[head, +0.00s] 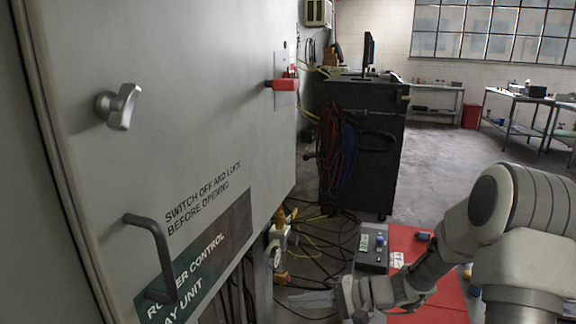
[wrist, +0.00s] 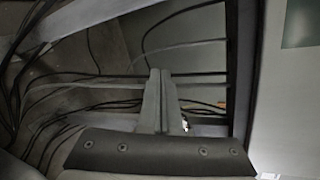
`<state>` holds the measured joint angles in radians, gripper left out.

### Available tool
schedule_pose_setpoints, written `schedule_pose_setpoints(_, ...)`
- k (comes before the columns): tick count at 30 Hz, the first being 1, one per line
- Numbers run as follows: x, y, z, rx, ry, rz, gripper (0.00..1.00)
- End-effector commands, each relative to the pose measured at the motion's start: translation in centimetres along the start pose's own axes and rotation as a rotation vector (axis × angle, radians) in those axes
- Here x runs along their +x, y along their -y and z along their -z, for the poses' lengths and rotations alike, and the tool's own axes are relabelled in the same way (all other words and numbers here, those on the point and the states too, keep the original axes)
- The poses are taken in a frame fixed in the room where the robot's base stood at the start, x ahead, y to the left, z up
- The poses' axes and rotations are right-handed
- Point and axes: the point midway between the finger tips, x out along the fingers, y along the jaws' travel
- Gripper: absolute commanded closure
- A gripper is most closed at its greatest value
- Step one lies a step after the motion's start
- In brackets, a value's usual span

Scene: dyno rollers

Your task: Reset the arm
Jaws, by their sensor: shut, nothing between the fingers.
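My arm (head: 450,245) enters the head view from the right, bent, and reaches down and left toward the grey cabinet. My gripper (head: 295,298) is low in the head view, just right of the cabinet's lower edge. In the wrist view my gripper (wrist: 160,75) has its two fingers together, with nothing between them. Beyond the fingers are black cables and grey rails.
The grey cabinet door (head: 190,120) fills the left, with a knob (head: 118,107), a dark handle (head: 152,255) and a red switch (head: 284,85). A red-topped surface (head: 408,240) with a control box (head: 371,248) is beside my arm. Cables (head: 310,240) lie on the floor.

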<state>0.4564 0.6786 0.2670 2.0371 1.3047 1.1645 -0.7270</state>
Motion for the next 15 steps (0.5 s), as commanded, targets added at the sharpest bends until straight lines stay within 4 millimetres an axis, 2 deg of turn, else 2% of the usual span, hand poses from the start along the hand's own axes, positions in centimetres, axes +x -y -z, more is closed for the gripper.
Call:
schedule_pose_setpoints(1,-0.2,0.6,-1.4,-0.036,0.012,-0.059,1.0)
schedule_pose_setpoints(6,-1.4,1.3,-5.8,-0.13,0.043,-0.259,1.0)
schedule_pose_setpoints(15,-5.1,1.7,-12.2,-0.302,0.009,-0.589,1.0)
